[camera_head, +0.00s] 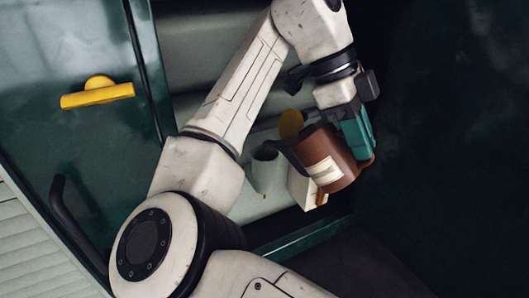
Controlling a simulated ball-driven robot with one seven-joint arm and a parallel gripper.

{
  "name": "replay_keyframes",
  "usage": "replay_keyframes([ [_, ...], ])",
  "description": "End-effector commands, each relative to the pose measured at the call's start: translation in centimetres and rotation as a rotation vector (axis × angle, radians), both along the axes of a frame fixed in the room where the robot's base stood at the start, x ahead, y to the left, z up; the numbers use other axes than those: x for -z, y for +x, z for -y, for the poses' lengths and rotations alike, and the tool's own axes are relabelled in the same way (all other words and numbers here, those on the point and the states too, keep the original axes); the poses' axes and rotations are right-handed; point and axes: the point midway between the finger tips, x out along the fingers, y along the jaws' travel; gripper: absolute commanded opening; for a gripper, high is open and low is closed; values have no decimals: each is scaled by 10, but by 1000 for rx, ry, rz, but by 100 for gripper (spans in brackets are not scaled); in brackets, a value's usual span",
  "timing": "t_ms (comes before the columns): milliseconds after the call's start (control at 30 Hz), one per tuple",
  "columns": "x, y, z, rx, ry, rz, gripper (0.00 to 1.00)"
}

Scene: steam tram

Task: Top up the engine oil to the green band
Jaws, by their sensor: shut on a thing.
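My gripper (358,138) with teal fingers is shut on a brown can (338,150) with a pale label, right of the picture's middle. The can is tilted, with a dark spout-like part on its left side reaching toward a short grey pipe (266,172) with a dark open top. I cannot tell whether the spout touches the pipe, and no flow of oil shows. A yellow disc (291,123) stands just above and right of the pipe's mouth. A whitish block (300,187) with a small orange part is partly hidden behind the can. I cannot make out a green band.
A dark green panel (70,55) with a yellow handle (97,93) stands at the left. A dark curved bar (70,212) is below it, beside pale slats (30,240). A green ledge (300,240) runs below the pipe. The right side is dark, with little detail.

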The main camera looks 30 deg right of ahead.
Motion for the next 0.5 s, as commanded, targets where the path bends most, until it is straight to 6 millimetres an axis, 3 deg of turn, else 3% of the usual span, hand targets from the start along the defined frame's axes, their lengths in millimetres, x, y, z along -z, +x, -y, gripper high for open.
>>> replay_keyframes([
  [500,-16,6,-4,0,-44,-74,0],
])
